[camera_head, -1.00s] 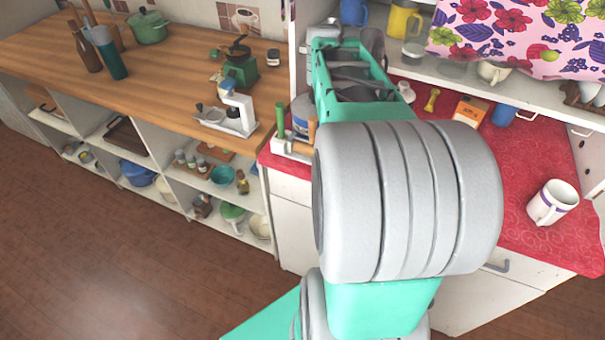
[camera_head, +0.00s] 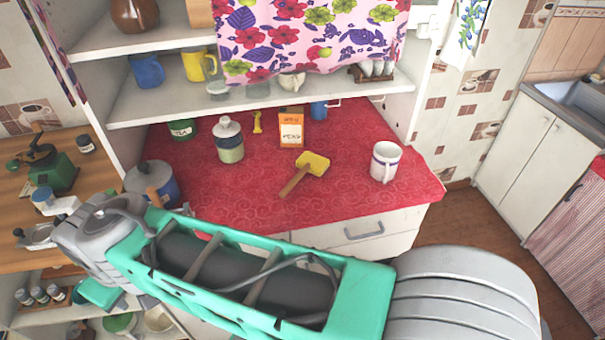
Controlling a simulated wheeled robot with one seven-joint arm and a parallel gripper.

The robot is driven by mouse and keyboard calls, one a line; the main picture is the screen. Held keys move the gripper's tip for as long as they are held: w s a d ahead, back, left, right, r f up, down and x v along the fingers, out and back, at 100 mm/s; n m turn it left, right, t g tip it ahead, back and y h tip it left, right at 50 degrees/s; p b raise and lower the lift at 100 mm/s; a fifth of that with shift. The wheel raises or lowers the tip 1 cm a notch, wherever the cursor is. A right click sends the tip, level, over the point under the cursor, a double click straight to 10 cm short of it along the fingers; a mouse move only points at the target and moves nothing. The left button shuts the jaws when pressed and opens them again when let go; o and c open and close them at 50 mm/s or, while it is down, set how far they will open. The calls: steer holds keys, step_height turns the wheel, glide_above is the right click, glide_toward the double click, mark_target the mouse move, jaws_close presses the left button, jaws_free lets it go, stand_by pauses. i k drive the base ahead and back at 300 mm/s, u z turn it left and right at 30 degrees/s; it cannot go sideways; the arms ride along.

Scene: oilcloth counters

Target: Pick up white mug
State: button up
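The white mug (camera_head: 383,166) stands upright on the red oilcloth counter (camera_head: 350,190), near its right end. My teal and grey arm crosses the bottom of the view, in front of the counter and well apart from the mug. I cannot make out my gripper's fingers in this view.
A yellow-headed mallet (camera_head: 312,163) lies left of the mug, and an orange box (camera_head: 291,130) stands behind the mallet. A lidded jar (camera_head: 229,140) is farther left. A shelf (camera_head: 160,103) overhangs the back. The cloth right around the mug is clear.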

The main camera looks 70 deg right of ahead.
mark_target(387, 155)
steer(key=u, duration=0.4)
steer(key=k, duration=1.75)
steer(key=i, duration=0.5)
steer(key=z, duration=0.1)
